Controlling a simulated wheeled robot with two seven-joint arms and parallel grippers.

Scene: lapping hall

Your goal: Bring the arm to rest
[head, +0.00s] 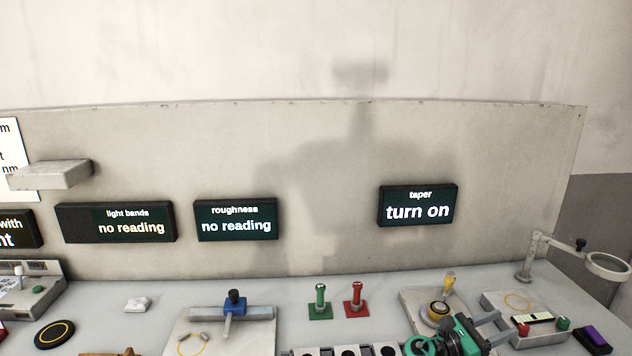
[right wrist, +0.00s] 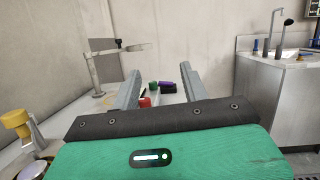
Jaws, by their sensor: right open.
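My right gripper (head: 492,329) shows at the bottom right of the head view, over the front of the bench near a plate with a yellow-topped device. Its green body and two grey fingers also show in the right wrist view (right wrist: 160,88). The fingers stand apart, with nothing held between them. My left gripper is not in view.
The bench (head: 290,291) holds green (head: 320,298) and red (head: 356,299) posts, a blue-clamp fixture (head: 235,303) and a magnifier lamp (head: 608,264) at right. The taper display (head: 418,206) reads "turn on". The roughness display (head: 236,219) reads "no reading". A panel stands behind.

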